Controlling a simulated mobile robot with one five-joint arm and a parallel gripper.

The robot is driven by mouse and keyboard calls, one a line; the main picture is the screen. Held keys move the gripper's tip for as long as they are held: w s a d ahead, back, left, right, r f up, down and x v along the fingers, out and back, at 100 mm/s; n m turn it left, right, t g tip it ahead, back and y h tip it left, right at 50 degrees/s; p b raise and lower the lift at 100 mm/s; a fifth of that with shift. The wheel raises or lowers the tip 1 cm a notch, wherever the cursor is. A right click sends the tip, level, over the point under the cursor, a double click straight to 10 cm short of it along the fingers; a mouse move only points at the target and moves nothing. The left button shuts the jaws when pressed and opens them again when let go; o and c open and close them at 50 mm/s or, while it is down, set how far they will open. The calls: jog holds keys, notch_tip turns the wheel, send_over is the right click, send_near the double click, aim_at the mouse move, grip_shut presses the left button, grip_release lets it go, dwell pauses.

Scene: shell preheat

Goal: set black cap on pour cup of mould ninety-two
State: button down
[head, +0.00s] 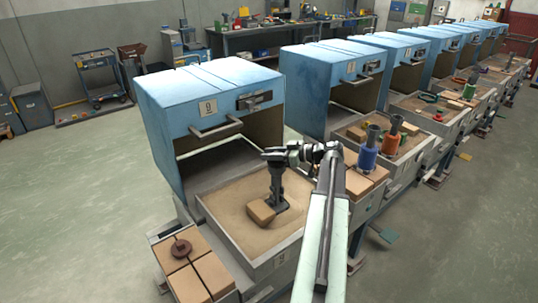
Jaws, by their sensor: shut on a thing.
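My gripper (279,198) points down over the sand tray (223,207) of the nearest blue oven. It is shut on a small dark piece at its fingertips, which looks like the black cap; the dark jaws blend with it and hide most of it. A tan block-shaped mould (261,213) sits in the sand just beside and below the fingertips. Its pour cup cannot be made out, nor whether the cap touches it. The plates on the oven (207,108) and tray front (281,259) show a 9; any further digit is too small to read.
A dark brown knobbed disc (181,249) lies on tan blocks at the lower left. A blue cup (367,150) and an orange cup (391,136) stand to the right. The oven (210,90) opens behind the tray. Bare sand surrounds the mould.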

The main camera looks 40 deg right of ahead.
jog(key=c, duration=1.1)
grip_release()
jog(key=shift+s+r, duration=0.1)
jog(key=p+v, duration=0.2)
jog(key=v, duration=0.5)
jog(key=shift+s+d, duration=0.2)
jog(key=shift+s, duration=0.1)
